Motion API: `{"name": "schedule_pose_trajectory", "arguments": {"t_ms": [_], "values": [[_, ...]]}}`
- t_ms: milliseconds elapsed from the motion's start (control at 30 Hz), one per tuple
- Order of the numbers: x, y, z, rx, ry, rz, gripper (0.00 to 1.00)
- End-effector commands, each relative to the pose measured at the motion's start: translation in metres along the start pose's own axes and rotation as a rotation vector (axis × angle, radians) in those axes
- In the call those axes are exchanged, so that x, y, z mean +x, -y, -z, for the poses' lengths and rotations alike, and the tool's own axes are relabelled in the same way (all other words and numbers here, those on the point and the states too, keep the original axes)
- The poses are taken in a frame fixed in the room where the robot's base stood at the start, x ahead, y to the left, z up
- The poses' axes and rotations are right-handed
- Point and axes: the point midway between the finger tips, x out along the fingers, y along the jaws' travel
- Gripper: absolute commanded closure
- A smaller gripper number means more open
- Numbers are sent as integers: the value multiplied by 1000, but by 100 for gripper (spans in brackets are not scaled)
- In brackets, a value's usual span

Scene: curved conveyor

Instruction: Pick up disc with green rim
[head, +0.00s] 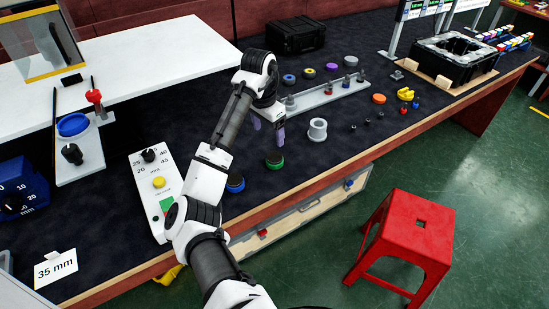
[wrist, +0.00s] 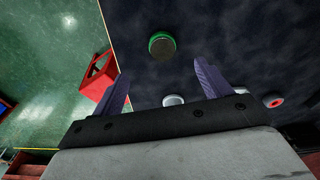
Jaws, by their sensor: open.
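The disc with a green rim (head: 274,160) lies on the dark table top near its front edge, with a dark top face. In the wrist view the disc (wrist: 162,46) is ahead of the fingertips, between their lines and a little to the left of centre. My gripper (head: 267,132) is open and empty, held above the table just behind the disc in the head view. Its two purple fingers (wrist: 160,75) are spread apart. They are apart from the disc.
A blue-rimmed disc (head: 235,183) lies left of the green one, close to my arm. A white ring-shaped part (head: 317,130) stands to the right. A grey rail (head: 320,96) with pegs lies behind. A red stool (head: 405,240) stands on the floor in front.

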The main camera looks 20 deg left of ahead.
Motion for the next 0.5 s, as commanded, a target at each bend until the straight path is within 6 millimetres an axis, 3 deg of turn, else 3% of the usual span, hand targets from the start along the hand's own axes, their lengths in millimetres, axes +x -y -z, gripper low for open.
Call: {"name": "schedule_pose_trajectory", "arguments": {"t_ms": [33, 300, 500], "values": [[14, -2, 1, 0, -1, -7, 23], [58, 0, 2, -1, -3, 0, 23], [71, 0, 3, -1, -4, 2, 23]]}}
